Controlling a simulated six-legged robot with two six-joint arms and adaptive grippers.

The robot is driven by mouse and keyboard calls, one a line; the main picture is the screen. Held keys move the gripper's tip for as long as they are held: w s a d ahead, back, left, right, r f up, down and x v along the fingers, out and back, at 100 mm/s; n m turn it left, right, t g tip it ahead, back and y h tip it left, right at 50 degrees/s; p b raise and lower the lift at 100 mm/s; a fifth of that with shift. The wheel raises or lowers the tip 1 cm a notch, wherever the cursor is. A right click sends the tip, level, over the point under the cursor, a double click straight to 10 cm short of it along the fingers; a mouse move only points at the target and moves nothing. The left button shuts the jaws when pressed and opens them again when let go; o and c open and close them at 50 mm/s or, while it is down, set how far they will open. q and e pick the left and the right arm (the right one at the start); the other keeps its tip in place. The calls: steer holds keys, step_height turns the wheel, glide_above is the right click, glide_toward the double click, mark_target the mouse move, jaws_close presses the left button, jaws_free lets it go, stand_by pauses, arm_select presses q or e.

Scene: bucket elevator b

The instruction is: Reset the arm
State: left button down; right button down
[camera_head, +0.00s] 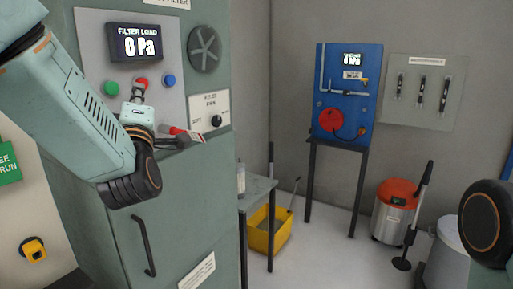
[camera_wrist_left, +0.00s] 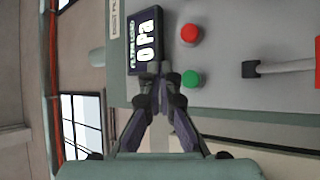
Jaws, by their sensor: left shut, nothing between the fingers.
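My left arm (camera_head: 75,105) comes in from the left and bends at a dark elbow joint in front of the filter cabinet. My left gripper (camera_head: 139,92) is small in the head view, in front of the button panel and near the red button (camera_head: 142,83). In the left wrist view the gripper (camera_wrist_left: 158,84) is shut and empty, its fingertips close together. Beyond them are the display (camera_wrist_left: 146,40) reading 0 Pa, the green button (camera_wrist_left: 190,79) and the red button (camera_wrist_left: 190,34). Of my right arm, only a dark joint (camera_head: 487,222) shows.
A red-handled lever (camera_head: 178,131) juts from the cabinet below the buttons, close to my left arm. The cabinet door has a dark handle (camera_head: 143,246). A blue panel (camera_head: 347,90), a yellow bucket (camera_head: 270,238) and a red-lidded drum (camera_head: 394,218) stand further back right.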

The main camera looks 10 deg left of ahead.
arm_select(q)
steer(key=s+d+f+m+g+h+b, duration=0.25)
steer(key=d+f+m+g+h, duration=0.4)
steer(key=f, duration=1.15)
steer(key=s+d+f+m+g+h+b, duration=0.1)
steer(key=s+f+m+g+h, duration=0.2)
steer(key=f+m, duration=1.05)
steer(key=s+d+f+g+b, duration=0.1)
steer(key=s+f+g+b, duration=0.2)
steer(key=s+f, duration=1.3)
steer(key=s+d+f+g+h+b, duration=0.1)
steer(key=s+f+g, duration=0.7)
steer(key=s+f, duration=0.9)
steer(key=shift+d+f+n+b, duration=0.4)
steer(key=shift+d+f+b, duration=0.1)
steer(key=shift+f+b, duration=0.45)
steer(key=shift+r, duration=0.1)
